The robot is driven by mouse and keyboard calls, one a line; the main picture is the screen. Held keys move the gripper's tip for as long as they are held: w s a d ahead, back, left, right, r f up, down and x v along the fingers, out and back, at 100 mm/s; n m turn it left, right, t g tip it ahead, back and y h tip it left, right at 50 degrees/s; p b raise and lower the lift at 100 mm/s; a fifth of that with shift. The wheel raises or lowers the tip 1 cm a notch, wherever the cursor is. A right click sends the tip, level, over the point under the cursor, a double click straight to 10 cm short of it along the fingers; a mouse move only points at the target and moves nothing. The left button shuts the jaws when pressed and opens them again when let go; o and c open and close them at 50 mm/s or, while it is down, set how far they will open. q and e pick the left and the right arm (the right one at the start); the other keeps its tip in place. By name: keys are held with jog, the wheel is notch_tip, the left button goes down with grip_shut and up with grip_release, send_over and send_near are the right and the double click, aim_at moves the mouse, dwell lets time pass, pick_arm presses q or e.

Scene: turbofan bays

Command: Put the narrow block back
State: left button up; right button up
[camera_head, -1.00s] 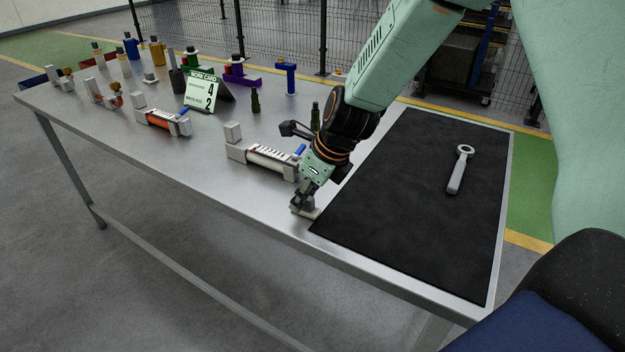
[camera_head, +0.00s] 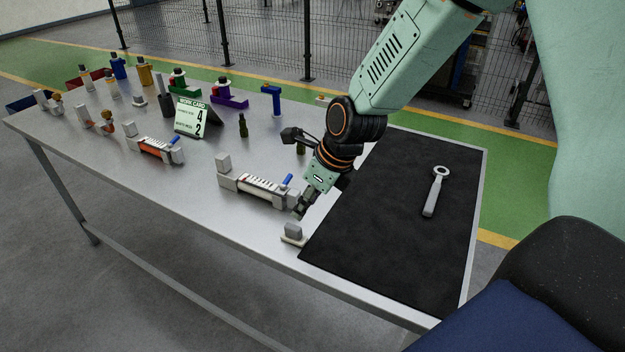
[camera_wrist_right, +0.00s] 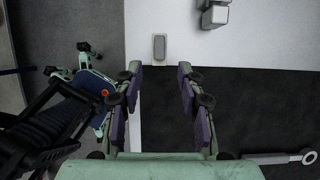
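A small grey block (camera_head: 292,229) stands upright on a low pale base at the table's front edge, by the near left corner of the black mat. In the right wrist view the block (camera_wrist_right: 159,47) shows from above, beyond the fingertips. My right gripper (camera_head: 301,208) is just above and behind the block in the head view, apart from it. In the right wrist view my right gripper (camera_wrist_right: 160,80) has its fingers spread with nothing between them. My left gripper is in neither view.
The black mat (camera_head: 385,240) carries a grey ring-ended wrench (camera_head: 434,192). A fixture with white rails (camera_head: 262,188) and a blue handle is left of my gripper. An orange-striped fixture (camera_head: 155,148), a work card (camera_head: 195,118) and several coloured parts stand farther left.

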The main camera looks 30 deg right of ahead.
jog(key=shift+p+v, duration=1.5)
jog(key=shift+p, duration=0.15)
jog(key=s+a+f+n, duration=0.1)
jog(key=s+f+n, duration=0.1)
jog(key=f+n, duration=0.1)
jog(key=s+a+f+n+g, duration=0.1)
jog(key=s+f+n, duration=0.2)
jog(key=s+a+f+n, duration=0.1)
jog(key=s+f+n, duration=0.1)
jog(key=f, duration=0.1)
jog(key=shift+s+a+n, duration=0.25)
jog(key=shift+n, duration=0.15)
jog(key=s+f+n+g, duration=0.1)
jog(key=s+f+n, duration=0.2)
jog(key=s+n, duration=0.4)
jog(key=s+a+f+n+g+h, duration=0.1)
jog(key=s+f+n, duration=0.2)
jog(key=s+n, duration=0.4)
jog(key=s+f+n+g+h, duration=0.1)
jog(key=s+f+n, duration=0.2)
jog(key=s+n, duration=0.3)
jog(key=shift+s+a+f+n, duration=0.15)
jog(key=shift+s+f+n, duration=0.25)
jog(key=shift+s, duration=0.7)
